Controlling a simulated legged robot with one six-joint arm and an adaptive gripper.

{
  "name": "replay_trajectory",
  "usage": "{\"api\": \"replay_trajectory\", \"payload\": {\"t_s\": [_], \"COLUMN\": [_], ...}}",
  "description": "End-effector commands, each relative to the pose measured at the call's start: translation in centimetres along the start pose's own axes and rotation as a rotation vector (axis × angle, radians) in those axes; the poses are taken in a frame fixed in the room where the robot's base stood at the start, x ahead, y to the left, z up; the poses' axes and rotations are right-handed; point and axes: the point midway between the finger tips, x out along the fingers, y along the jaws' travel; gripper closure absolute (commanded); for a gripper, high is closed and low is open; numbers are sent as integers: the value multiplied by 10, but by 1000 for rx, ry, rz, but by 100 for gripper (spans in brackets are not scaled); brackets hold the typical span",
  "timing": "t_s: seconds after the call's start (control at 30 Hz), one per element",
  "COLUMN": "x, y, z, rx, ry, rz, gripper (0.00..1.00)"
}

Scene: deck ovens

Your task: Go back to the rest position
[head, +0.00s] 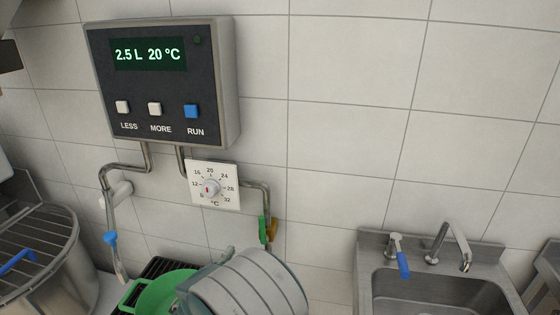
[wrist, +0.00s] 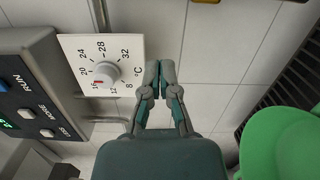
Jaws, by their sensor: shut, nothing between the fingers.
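My gripper (wrist: 158,72) shows in the wrist view with its two fingers together and nothing between them. It is apart from the white dial plate (wrist: 100,65), which is to its left. The dial's round knob (wrist: 106,73) has a red mark; its exact setting is too small to tell. In the head view the dial plate (head: 213,186) is on the tiled wall below the control box (head: 165,85). The box's display reads 2.5 L 20 °C. My arm's grey link fills the lower middle of the head view; my fingertips cannot be made out there.
A green container (head: 165,292) is by my arm, at the bottom. A steel bowl with a grille (head: 40,250) is at left. A steel sink (head: 435,290) with a blue-handled tap (head: 400,258) is at right. Pipes run below the box. The wall above the sink is clear.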

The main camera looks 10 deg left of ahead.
Motion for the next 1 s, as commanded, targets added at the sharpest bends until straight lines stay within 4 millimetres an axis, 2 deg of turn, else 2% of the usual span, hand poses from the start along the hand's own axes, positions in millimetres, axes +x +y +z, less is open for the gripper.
{"api": "replay_trajectory", "payload": {"t_s": [0.07, 0.23, 0.43, 0.6, 0.7, 0.8, 1.0], "x": [11, 31, 24, -2, -23, -46, -96], "y": [14, 47, 72, 84, 88, 90, 94], "z": [24, 116, 220, 292, 326, 354, 391], "rx": [14, 66, 169, 298, 389, 493, 733], "ry": [-70, -308, -550, -706, -773, -824, -867], "rz": [-27, -160, -351, -517, -611, -700, -849], "gripper": [100, 100, 100, 100, 100, 100, 100]}}
